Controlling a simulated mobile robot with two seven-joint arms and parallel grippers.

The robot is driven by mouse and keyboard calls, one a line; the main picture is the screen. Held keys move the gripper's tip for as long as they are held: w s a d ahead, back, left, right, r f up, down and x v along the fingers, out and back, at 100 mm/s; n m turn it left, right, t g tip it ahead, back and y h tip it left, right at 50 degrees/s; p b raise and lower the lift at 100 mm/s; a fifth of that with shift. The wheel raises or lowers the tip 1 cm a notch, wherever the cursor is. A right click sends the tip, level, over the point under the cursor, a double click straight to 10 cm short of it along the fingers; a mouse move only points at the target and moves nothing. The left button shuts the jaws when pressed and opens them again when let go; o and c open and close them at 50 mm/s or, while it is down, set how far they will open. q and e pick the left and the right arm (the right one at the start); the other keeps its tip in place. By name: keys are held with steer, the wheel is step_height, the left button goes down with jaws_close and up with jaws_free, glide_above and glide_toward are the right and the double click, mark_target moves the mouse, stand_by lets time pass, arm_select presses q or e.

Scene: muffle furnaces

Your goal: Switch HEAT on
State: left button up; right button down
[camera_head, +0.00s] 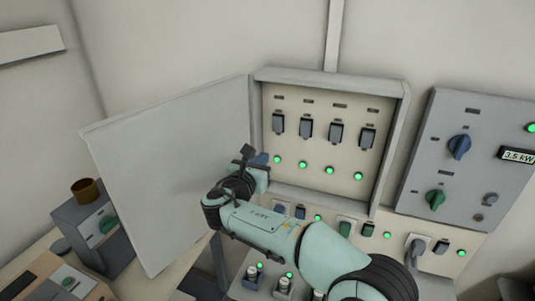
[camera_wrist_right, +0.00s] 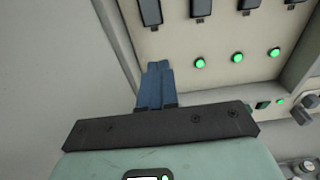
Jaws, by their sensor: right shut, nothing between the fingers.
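An open wall cabinet (camera_head: 262,75) holds a row of several dark switches, including the leftmost switch (camera_head: 278,124) and the rightmost switch (camera_head: 367,138). Small label plates sit above them, too small to read, so I cannot tell which is HEAT. A row of lit green lamps (camera_head: 330,170) runs below. My right gripper (camera_head: 263,158) is shut and empty, with its blue fingertips at the cabinet's lower left. In the right wrist view the blue fingers (camera_wrist_right: 157,84) are together, below the leftmost switch there (camera_wrist_right: 150,12) and left of a green lamp (camera_wrist_right: 199,63). Contact is unclear.
The cabinet's open door (camera_head: 165,165) stands left of my arm. A grey panel (camera_head: 470,125) with a blue knob (camera_head: 459,147), a green knob (camera_head: 435,200) and a 3.5 kW display (camera_head: 517,155) is at right. More switches and lamps lie below the cabinet, partly hidden by my arm.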

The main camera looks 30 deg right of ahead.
steer(key=shift+f+v, duration=0.2)
steer(key=shift+v, duration=1.2)
steer(key=shift+a, duration=0.1)
